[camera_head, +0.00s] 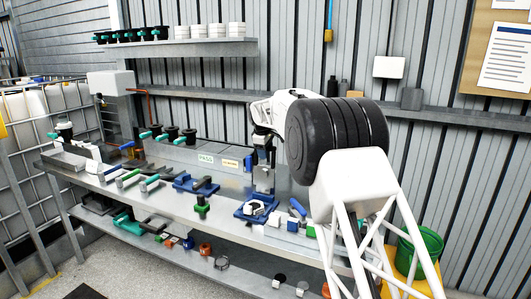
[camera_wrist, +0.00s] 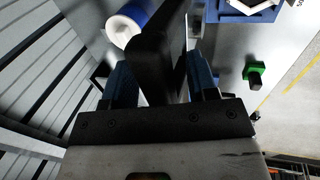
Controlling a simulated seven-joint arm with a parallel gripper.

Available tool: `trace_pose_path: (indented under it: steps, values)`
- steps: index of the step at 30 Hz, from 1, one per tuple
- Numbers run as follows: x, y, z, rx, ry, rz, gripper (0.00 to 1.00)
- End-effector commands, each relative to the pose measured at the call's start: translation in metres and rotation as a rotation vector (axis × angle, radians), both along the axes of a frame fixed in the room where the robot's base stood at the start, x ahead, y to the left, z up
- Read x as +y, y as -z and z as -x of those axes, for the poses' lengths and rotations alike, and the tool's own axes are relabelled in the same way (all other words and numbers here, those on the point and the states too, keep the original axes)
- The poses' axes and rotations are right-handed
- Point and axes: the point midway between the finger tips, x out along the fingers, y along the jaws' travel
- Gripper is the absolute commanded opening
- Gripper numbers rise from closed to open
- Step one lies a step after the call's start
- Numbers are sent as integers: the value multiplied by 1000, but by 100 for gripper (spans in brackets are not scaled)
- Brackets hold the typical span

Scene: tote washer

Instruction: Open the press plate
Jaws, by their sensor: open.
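The press stands on the bench in the middle of the head view, with a grey upright (camera_head: 264,180) and a blue base (camera_head: 242,213). A white part (camera_head: 253,208) sits on the base. The blue base (camera_wrist: 240,12) also shows at the top right of the wrist view. My gripper (camera_head: 263,148) is at the top of the press. In the wrist view its blue fingers (camera_wrist: 160,72) are apart, with a dark bar (camera_wrist: 150,55) between them. I cannot tell whether they touch it. The press plate is not clearly distinguishable.
A blue and white cylinder (camera_wrist: 128,24) lies close beyond the fingers in the wrist view. A green and black part (camera_head: 202,205) stands left of the press. Several clamps and tools lie along the bench (camera_head: 225,222). The slatted wall and a shelf (camera_head: 185,48) are behind.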

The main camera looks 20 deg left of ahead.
Motion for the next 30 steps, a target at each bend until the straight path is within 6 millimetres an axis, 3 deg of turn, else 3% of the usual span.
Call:
trace_pose_path:
  steps: [16, 30]
  values:
    - [0, -59, 16, 0, 0, 0, 53]
    - [0, -69, 19, 0, 0, 0, 53]
